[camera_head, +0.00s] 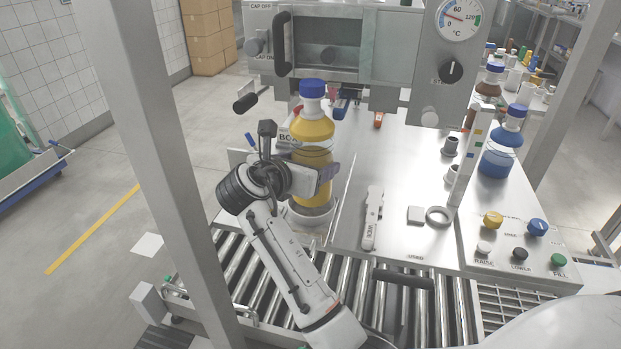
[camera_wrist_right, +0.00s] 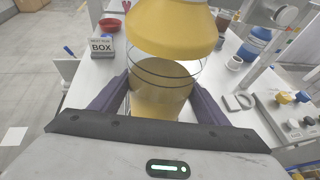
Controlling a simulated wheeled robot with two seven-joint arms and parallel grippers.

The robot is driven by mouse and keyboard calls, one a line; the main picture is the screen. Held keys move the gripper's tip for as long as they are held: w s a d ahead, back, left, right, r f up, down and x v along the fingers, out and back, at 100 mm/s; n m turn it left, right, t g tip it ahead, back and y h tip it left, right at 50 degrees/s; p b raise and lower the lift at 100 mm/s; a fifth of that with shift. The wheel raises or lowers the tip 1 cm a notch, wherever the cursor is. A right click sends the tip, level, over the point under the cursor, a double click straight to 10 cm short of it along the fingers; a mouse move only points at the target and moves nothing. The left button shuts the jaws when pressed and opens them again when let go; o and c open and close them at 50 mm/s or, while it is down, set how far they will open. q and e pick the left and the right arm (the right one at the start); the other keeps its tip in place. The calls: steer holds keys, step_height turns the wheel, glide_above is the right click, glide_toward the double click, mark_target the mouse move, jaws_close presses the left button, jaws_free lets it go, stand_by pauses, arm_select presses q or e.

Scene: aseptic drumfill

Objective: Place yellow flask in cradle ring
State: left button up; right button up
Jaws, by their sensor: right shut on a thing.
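The yellow flask (camera_head: 312,130), with a blue cap, stands upright at the left end of the steel worktop. My right gripper (camera_head: 318,174) is shut on its lower body. In the right wrist view the flask (camera_wrist_right: 172,28) rises between the two dark fingers of the gripper (camera_wrist_right: 161,100). A pale ring (camera_head: 310,215), likely the cradle ring, shows around the flask's base. I cannot tell whether the flask rests in it or hangs just above it. My left gripper is not in view.
A filling machine with a gauge (camera_head: 459,18) stands behind the flask. A blue flask (camera_head: 499,150) stands at the right, behind a button panel (camera_head: 515,243). A label-like tool (camera_head: 373,218) and a grey ring (camera_head: 438,216) lie on the worktop. Rollers (camera_head: 385,300) run in front.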

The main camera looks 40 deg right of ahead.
step_height(320, 180, down, 4)
steer(key=shift+r, duration=0.2)
steer(key=shift+f, duration=0.2)
steer(key=o, duration=1.1)
